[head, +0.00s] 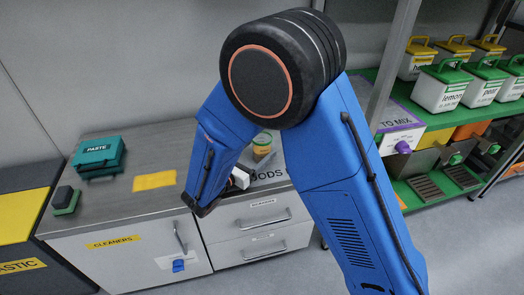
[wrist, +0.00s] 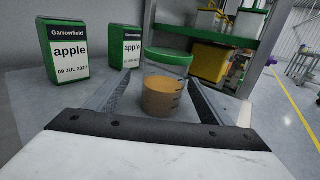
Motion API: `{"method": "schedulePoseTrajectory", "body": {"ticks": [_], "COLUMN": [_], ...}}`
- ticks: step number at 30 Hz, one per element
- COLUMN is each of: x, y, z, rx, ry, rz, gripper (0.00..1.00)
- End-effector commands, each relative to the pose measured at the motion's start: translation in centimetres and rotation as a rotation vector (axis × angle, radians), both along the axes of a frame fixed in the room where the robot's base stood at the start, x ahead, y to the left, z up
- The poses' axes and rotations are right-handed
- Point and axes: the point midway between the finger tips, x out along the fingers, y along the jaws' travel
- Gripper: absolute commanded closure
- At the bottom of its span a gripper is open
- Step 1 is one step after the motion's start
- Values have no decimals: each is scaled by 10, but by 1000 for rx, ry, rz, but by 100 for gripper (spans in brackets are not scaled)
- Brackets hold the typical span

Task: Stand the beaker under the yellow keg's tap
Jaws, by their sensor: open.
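The beaker (wrist: 163,97) is clear, with a green band at its top and an orange-brown filling. It stands upright on the counter, between and slightly beyond the fingers of my open gripper (wrist: 160,82); no contact shows. In the head view the beaker (head: 262,146) is partly hidden behind my blue arm, and the fingers are hard to make out. The yellow keg (head: 434,138) is on the right-hand rack, below the upper green shelf. A yellow body, likely the same keg, shows in the wrist view (wrist: 210,57). Which tap is its own is unclear.
Two green-and-white apple cartons (wrist: 68,50) stand left of the beaker. The counter (head: 110,205) also holds a teal PASTE box (head: 98,155), a yellow cloth (head: 154,180) and a sponge (head: 66,200). White tubs (head: 440,90) fill the upper shelf. A rack post (head: 392,65) stands between counter and kegs.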

Motion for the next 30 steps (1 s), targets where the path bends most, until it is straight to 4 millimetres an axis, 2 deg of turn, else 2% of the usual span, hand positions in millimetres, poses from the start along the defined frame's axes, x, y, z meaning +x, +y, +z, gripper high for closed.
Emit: {"method": "schedulePoseTrajectory", "body": {"ticks": [11, 21, 29, 30], "x": [16, 46, 48, 48], "y": [-14, -41, -43, -43], "z": [2, 6, 6, 6], "rx": [0, 0, 0, 0], "ry": [0, 0, 0, 0], "rz": [-2, -2, 0, 0], "gripper": [25, 25, 25, 35]}}
